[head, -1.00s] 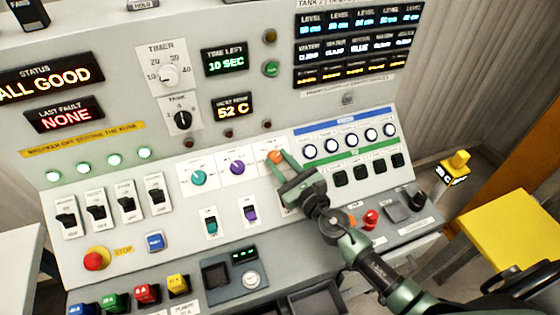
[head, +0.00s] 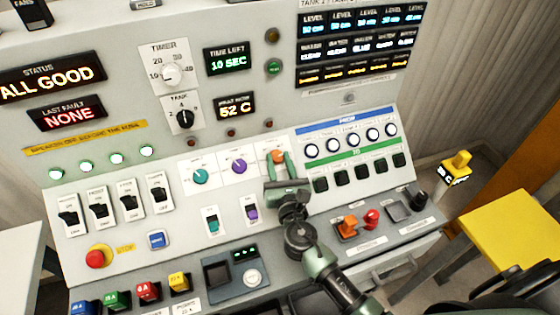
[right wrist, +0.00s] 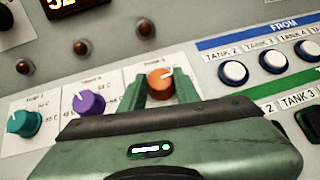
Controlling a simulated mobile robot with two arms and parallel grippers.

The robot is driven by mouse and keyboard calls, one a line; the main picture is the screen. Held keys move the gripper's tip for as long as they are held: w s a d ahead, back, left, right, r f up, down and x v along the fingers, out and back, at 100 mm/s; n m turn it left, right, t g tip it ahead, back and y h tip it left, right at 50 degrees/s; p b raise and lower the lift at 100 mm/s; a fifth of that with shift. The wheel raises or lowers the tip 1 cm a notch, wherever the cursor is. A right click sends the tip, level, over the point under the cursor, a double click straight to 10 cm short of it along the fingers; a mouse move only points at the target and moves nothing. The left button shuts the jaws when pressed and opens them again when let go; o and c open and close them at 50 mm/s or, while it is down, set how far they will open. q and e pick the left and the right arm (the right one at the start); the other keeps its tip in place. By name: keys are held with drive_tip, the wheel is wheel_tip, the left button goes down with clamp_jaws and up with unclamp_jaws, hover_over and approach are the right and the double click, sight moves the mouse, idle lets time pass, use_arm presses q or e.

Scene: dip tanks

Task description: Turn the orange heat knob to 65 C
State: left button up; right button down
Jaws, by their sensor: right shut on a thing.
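The orange heat knob (head: 277,157) sits on a white scale card on the sloped panel, right of the purple knob (head: 239,167) and the teal knob (head: 200,177). In the right wrist view the orange knob (right wrist: 160,83) shows a white pointer mark tilted to the upper right. My green right gripper (head: 281,165) is shut on the orange knob, one finger on each side. Its palm hides the lower part of the card. The temperature display (head: 234,105) reads 52 C. My left gripper is not in view.
White round buttons (head: 351,140) and dark square buttons (head: 360,171) lie right of the knob. A yellow stool (head: 510,225) stands right of the console.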

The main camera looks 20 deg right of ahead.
drive_tip(key=shift+a+m+g+h, duration=0.1)
drive_tip(key=shift+m+g+h, duration=0.2)
drive_tip(key=shift+m+h, duration=0.45)
drive_tip(key=shift+m, duration=0.25)
drive_tip(key=c, duration=1)
unclamp_jaws()
drive_tip(key=shift+s+a, duration=0.1)
drive_tip(key=shift+s, duration=0.2)
drive_tip(key=s, duration=0.3)
drive_tip(key=s+a+b, duration=0.1)
drive_tip(key=s, duration=0.3)
drive_tip(key=shift+a+b, duration=0.2)
drive_tip(key=shift+b, duration=0.1)
